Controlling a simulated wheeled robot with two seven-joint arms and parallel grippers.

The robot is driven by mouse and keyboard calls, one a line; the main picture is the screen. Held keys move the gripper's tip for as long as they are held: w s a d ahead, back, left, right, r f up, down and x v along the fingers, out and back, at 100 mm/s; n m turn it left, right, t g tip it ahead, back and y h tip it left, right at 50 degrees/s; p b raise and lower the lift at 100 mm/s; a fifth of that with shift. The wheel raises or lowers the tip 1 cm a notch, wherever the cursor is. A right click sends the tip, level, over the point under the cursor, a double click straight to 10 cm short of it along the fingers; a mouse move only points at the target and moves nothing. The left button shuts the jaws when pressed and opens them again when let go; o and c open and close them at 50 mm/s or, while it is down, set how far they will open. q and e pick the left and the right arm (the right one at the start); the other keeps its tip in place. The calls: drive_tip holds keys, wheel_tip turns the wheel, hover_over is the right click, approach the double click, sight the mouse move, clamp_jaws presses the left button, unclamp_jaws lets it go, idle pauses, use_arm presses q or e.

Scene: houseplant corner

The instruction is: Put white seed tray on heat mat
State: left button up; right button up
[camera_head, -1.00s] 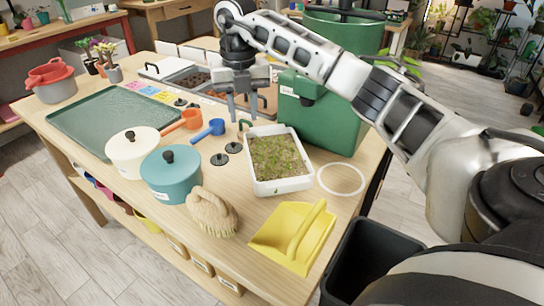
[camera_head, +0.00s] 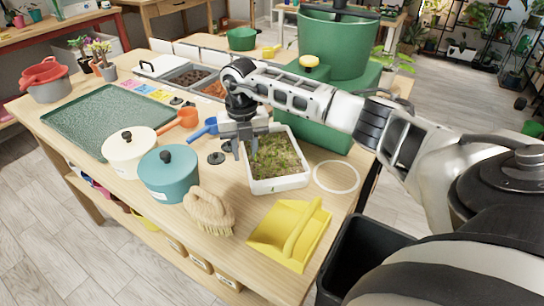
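The white seed tray (camera_head: 282,185), filled with soil and small green growth, sits on the wooden table right of the middle. My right gripper (camera_head: 243,154) is pointed down at the tray's left wall. Its fingers look apart, one on the outer side and one by the inner side of the wall; whether they touch it is too small to tell. A dark green, textured flat piece with a low rim (camera_head: 95,122) lies at the table's left; it may be the heat mat, and it is bare. My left gripper is not in view.
A cream pot (camera_head: 130,157), a teal pot (camera_head: 168,178) and a brush (camera_head: 208,212) stand between tray and green piece. A blue scoop (camera_head: 203,130) and orange scoop (camera_head: 180,121) lie behind. A yellow dustpan (camera_head: 285,240) and white ring (camera_head: 337,177) are near the right edge.

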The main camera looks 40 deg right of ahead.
clamp_jaws()
drive_tip(key=shift+r, duration=0.2)
